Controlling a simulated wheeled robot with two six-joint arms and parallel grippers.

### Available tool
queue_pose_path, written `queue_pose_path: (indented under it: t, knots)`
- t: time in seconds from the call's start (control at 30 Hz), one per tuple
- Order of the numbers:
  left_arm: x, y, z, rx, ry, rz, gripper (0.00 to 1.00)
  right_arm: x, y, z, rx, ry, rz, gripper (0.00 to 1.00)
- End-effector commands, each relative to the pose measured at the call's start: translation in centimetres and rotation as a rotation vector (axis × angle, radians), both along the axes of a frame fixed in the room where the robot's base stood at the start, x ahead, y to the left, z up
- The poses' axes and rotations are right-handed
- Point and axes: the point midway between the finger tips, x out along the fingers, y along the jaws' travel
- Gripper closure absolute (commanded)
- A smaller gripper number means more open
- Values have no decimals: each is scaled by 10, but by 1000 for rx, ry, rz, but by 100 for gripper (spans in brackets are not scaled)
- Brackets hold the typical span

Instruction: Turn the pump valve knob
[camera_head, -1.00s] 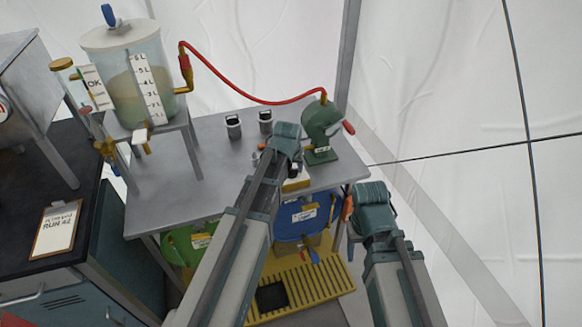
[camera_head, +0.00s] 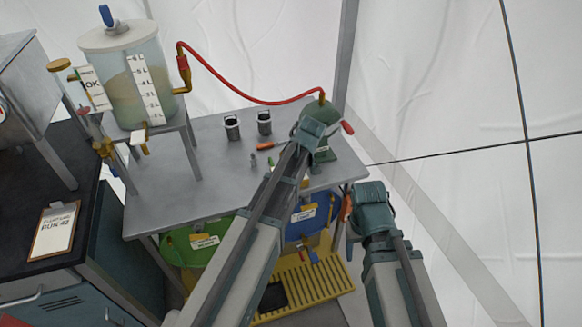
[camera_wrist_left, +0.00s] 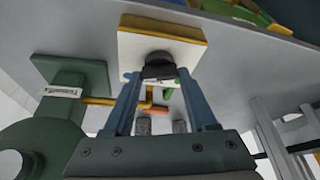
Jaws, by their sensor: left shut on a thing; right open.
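The green pump (camera_head: 329,108) stands at the right end of the grey table, partly covered by my left gripper (camera_head: 313,133). In the left wrist view the pump (camera_wrist_left: 75,110) is at the left, with a brass pipe (camera_wrist_left: 97,101). The black valve knob (camera_wrist_left: 158,66) sits on a white-and-yellow block (camera_wrist_left: 165,42). The fingers of my left gripper (camera_wrist_left: 158,74) are shut on the knob, one on each side. The knob is hidden behind my arm in the head view. My right gripper (camera_head: 371,203) is open beside the table's right edge, its fingertips not clear.
A red hose (camera_head: 250,98) runs from the clear tank (camera_head: 140,100) to the pump. Two small dark containers (camera_head: 232,128) (camera_head: 264,122) and an orange-handled tool (camera_head: 268,146) are on the table (camera_head: 165,190). Green and blue drums (camera_head: 185,248) (camera_head: 299,229) stand below.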

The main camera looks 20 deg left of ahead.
Motion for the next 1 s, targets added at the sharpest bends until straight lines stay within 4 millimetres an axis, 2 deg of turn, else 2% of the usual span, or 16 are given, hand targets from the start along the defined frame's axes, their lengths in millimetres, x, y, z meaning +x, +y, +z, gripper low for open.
queue_pose_path:
  t: [0.67, 0.7, 0.83, 1.0]
  knots:
    - [0, -1, 0, -2, 0, 50, 98, 0, 0, 0, 0, 0, 0, 41]
    - [0, -1, 0, -2, 0, 49, 35, 0, 0, 0, 0, 0, 0, 41]
    - [0, -1, 0, -2, 0, 49, 12, 0, 0, 0, 0, 0, 0, 41]
    - [0, 0, 0, -1, 0, 49, 12, 0, 0, 0, 0, 0, 0, 41]
